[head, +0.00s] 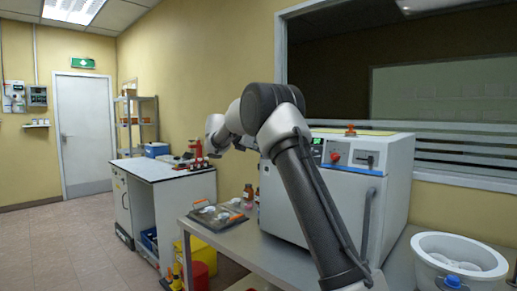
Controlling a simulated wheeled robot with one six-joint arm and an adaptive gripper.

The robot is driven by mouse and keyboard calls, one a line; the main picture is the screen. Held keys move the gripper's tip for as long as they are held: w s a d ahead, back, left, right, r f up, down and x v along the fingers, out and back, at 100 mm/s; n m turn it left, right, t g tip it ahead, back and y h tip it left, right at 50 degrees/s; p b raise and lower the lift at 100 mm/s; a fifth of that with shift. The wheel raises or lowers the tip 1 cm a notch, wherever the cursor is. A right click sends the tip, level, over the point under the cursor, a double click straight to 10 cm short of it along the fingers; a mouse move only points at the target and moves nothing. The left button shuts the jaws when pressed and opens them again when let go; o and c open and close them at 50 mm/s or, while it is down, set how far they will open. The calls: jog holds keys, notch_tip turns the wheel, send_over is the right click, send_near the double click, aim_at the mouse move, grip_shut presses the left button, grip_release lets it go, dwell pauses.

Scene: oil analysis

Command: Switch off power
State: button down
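A white box-shaped machine (386,215) stands on the grey bench at the right. Its front panel carries a small green-lit display (317,141), a red knob or button (335,157) and a dark switch-like part (370,160). Which of them is the power control, and its position, I cannot tell. My arm rises from the lower right in front of the machine, covering part of its front. Its wrist links show left of the machine, above the bench. My gripper's fingers cannot be made out; they seem hidden behind the arm.
A dark tray (217,219) with small items and brown bottles (248,192) stand on the bench left of the machine. A white basin (459,260) is at the lower right. A white-topped counter (160,171) stands behind. Open floor (70,250) lies at the left.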

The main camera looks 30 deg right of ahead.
jog(key=shift+r, duration=0.75)
jog(key=r+v, duration=0.2)
jog(key=v, duration=1.1)
jog(key=shift+r, duration=0.15)
jog(key=shift+d, duration=0.1)
